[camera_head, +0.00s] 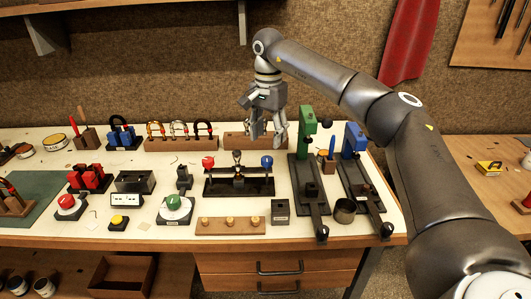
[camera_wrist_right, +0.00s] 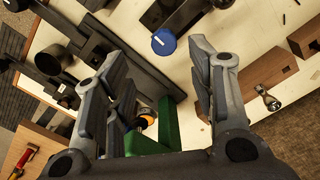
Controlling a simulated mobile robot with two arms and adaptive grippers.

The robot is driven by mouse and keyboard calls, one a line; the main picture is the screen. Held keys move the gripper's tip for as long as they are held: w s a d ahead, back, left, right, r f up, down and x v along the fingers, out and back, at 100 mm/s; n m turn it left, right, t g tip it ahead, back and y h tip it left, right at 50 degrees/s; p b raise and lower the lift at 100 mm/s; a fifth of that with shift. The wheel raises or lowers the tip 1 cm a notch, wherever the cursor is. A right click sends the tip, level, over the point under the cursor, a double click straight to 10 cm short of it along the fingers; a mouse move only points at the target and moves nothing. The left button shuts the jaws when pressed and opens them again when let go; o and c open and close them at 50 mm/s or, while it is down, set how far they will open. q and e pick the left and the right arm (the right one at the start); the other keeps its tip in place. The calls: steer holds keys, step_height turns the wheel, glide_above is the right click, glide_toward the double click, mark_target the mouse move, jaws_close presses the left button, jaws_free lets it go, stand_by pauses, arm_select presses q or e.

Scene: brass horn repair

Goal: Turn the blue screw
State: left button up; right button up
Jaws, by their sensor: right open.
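The blue screw (camera_head: 267,161) has a round blue head and stands at the right end of a black rack (camera_head: 240,188) on the workbench. In the right wrist view its blue head (camera_wrist_right: 163,43) with a white mark lies just beyond the gap between the fingertips. My right gripper (camera_head: 267,139) is open and empty, fingers pointing down, above and slightly behind the screw, apart from it. In the right wrist view its fingers (camera_wrist_right: 158,55) are spread wide. My left gripper is not in view.
A green press (camera_head: 307,130) stands close to the right of my gripper, with a blue press (camera_head: 354,142) beyond it. A red screw (camera_head: 208,162) is at the rack's left end. A wooden block (camera_head: 235,141) lies behind the rack. A dark box (camera_head: 280,211) stands in front.

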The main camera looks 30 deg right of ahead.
mark_target(267, 158)
step_height(267, 158, down, 2)
steer(key=shift+f, duration=0.15)
steer(key=f, duration=0.3)
steer(key=shift+w+f, duration=0.1)
steer(key=shift+w, duration=0.15)
step_height(267, 158, down, 2)
steer(key=shift+f+p, duration=0.1)
steer(key=shift+p, duration=0.25)
steer(key=shift+c, duration=0.7)
steer(key=c, duration=0.9)
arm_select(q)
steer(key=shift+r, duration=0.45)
